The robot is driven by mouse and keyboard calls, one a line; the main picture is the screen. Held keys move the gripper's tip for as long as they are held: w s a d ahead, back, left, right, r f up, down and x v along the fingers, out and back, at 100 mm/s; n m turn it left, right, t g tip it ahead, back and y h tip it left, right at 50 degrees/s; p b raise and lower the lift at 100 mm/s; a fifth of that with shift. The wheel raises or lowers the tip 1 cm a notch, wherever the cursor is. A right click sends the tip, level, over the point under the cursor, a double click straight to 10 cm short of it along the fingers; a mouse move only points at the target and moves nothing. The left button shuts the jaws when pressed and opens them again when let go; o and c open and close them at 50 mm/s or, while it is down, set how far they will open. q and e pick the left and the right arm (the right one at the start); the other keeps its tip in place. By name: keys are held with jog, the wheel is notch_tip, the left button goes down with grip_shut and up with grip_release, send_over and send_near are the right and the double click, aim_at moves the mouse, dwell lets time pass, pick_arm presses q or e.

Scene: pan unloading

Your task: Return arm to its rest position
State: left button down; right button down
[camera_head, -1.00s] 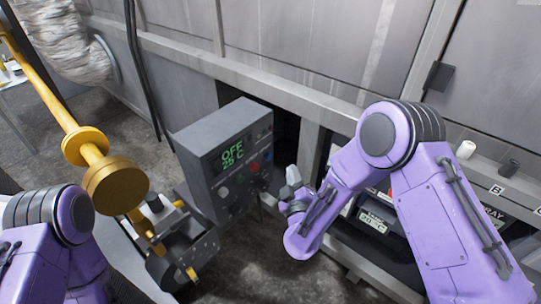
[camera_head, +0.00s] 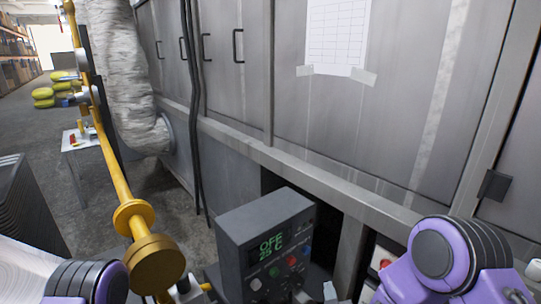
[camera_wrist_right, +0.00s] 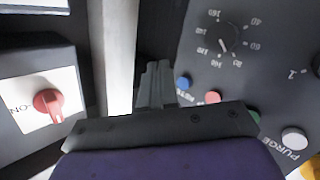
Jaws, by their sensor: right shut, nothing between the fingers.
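My right arm (camera_head: 440,265) shows at the lower right of the head view, with its forearm cut off by the bottom edge. My right gripper (camera_wrist_right: 157,85) shows in the right wrist view with its fingers together and nothing between them. It is in front of a dark panel with a dial and coloured buttons; whether it touches anything I cannot tell. My left arm (camera_head: 85,283) shows only as a purple and black joint at the lower left. My left gripper is out of view.
A yellow pipe (camera_head: 110,165) runs down the left. Grey cabinets (camera_head: 400,100) fill the back. A red switch (camera_wrist_right: 48,102) is left of the right gripper. Floor (camera_head: 125,190) is open at the left.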

jog(key=s+d+f+m+g, duration=0.3)
jog(key=s+f+m+g, duration=0.1)
jog(key=s+f, duration=0.3)
jog(key=s+d+f+m+g, duration=0.3)
jog(key=s+f, duration=0.4)
jog(key=s, duration=0.1)
jog(key=s+d+f+m+g+h, duration=0.1)
jog(key=s+d+f+m+g, duration=0.2)
jog(key=s, duration=0.6)
jog(key=s+d+f+g+h, duration=0.1)
jog(key=s+d+g, duration=0.35)
jog(key=s, duration=0.45)
notch_tip(320, 180, up, 24)
jog(key=t+p, duration=0.1)
jog(key=p, duration=2.3)
jog(key=shift+w+p, duration=0.25)
jog(key=shift+p, duration=0.05)
